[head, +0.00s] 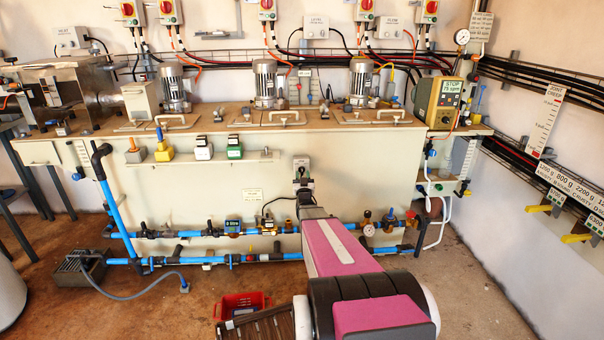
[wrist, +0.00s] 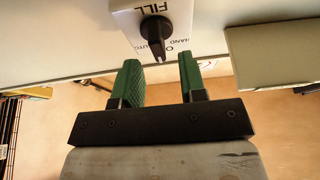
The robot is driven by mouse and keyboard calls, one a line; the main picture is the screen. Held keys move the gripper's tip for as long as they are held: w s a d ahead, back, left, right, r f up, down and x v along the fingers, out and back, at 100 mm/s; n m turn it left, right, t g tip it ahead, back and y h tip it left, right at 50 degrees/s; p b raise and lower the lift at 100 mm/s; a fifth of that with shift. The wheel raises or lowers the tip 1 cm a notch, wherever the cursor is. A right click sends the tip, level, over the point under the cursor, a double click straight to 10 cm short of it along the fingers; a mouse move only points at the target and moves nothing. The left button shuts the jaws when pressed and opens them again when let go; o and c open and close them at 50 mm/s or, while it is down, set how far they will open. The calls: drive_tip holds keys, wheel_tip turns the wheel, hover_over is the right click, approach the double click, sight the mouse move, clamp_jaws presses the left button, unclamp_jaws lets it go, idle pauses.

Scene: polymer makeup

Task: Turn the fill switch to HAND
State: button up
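The fill switch (wrist: 156,30) shows at the top of the wrist view. It is a black rotary knob on a white box marked FILL, with the printed marks HAND, O and AUTO seen upside down and partly covered. The knob's narrow end points down the picture, and I cannot tell for sure which mark it is set to. My gripper (wrist: 157,78) is open, with its two green fingers apart and empty, just short of the knob and roughly on either side of it. In the head view, a small grey box (head: 301,162) stands beyond my arm's end, likely the switch box.
A long pale tank (head: 370,165) with motors (head: 265,80) on top stands ahead. Blue pipes (head: 200,258) and valves run low along its front. A red crate (head: 240,304) sits on the floor beside my arm. A control box (head: 445,100) stands at the right end.

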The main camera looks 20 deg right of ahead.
drive_tip(key=shift+x, duration=1.25)
clamp_jaws()
drive_tip(key=shift+n+y, duration=0.4)
drive_tip(key=shift+n, duration=0.2)
drive_tip(key=n+y, duration=0.1)
drive_tip(key=n, duration=0.2)
drive_tip(key=n+y, duration=0.2)
drive_tip(key=n, duration=0.1)
drive_tip(key=shift+a+f+n, duration=0.1)
drive_tip(key=shift+a+n, duration=0.05)
drive_tip(key=shift+n, duration=0.25)
drive_tip(key=shift+a+f+n+g+y, duration=0.1)
drive_tip(key=shift+n+g+y, duration=0.15)
drive_tip(key=shift+n+y, duration=0.85)
drive_tip(key=shift+a+f+n+g+y, duration=0.1)
drive_tip(key=shift+n+g+y, duration=0.2)
drive_tip(key=shift+n, duration=1.5)
